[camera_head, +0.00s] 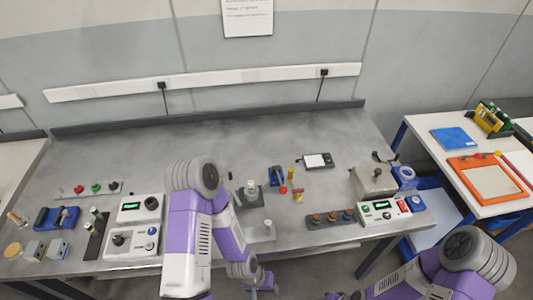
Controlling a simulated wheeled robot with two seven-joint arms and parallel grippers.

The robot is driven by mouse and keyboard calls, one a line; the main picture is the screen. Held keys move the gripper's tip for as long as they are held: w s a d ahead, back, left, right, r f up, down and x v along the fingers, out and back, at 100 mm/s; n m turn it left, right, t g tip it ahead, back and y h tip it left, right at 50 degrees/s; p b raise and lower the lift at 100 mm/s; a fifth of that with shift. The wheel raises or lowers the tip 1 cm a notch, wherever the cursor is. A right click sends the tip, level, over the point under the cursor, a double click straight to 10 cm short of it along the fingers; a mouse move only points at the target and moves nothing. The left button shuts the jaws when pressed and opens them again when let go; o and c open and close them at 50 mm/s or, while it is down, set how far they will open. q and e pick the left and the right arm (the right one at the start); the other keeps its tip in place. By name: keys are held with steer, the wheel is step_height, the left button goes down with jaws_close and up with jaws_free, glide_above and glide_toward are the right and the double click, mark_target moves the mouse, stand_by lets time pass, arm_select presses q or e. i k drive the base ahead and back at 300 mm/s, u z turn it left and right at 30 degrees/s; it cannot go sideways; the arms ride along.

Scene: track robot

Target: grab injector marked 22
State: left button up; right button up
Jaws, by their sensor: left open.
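No marking 22 is readable at this size, so I cannot tell which thing is the injector. Small upright parts stand mid-bench: a yellow one (291,173), a yellow-red one (297,196) and a grey-black one on a stand (251,187). A dark holder with upright pieces (95,236) stands at the left. My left gripper (267,284) is low at the bench's front edge, open and apart from these parts. My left arm hides part of the bench. Only a sliver of what seems to be my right gripper (340,295) shows at the bottom edge.
The grey bench (140,160) is clear toward the back. A side table (449,180) holds an orange-framed tray (490,181).

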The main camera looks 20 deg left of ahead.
mark_target(251, 184)
steer(key=u, duration=0.45)
steer(key=k, duration=1.05)
steer(key=u, duration=1.5)
steer(key=i, duration=0.5)
steer(key=z, duration=0.6)
